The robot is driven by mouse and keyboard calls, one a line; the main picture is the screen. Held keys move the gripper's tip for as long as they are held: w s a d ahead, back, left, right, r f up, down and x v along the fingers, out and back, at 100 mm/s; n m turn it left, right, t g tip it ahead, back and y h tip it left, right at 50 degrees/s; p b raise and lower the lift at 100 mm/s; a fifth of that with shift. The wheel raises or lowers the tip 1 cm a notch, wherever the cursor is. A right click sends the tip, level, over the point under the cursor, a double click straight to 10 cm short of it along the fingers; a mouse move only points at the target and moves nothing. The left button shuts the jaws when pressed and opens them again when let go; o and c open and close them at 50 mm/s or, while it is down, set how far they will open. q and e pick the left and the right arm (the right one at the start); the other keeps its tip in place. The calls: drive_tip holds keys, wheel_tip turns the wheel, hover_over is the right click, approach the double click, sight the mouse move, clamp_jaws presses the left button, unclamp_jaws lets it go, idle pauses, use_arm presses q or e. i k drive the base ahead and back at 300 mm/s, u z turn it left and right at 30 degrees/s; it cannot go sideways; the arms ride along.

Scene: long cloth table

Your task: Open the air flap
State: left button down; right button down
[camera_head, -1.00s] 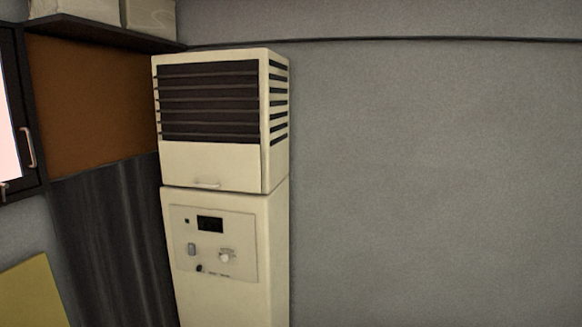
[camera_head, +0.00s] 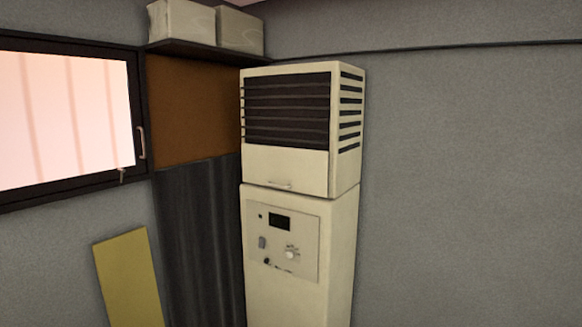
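A tall cream air unit (camera_head: 300,240) stands in the corner, right of the picture's middle. Its upper box has a dark louvred front grille (camera_head: 286,111) with several horizontal slats and slots on its right side. Below the grille is a plain cream flap panel (camera_head: 285,165) with a small handle (camera_head: 280,185) at its lower edge; it looks closed. A control panel (camera_head: 288,240) with a dark display, a knob and a switch is on the lower body. Neither of my grippers shows in the head view.
A dark-framed window (camera_head: 65,125) with a handle is on the left wall. A yellow board (camera_head: 130,280) leans below it. Dark corrugated sheeting (camera_head: 200,240) stands left of the unit. Boxes (camera_head: 181,21) sit on a high shelf. The wall to the right is bare.

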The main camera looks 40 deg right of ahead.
sight(300, 170)
drive_tip(key=z, duration=0.6)
drive_tip(key=i, duration=0.9)
drive_tip(key=z, duration=1.45)
drive_tip(key=i, duration=0.5)
drive_tip(key=u, duration=1.05)
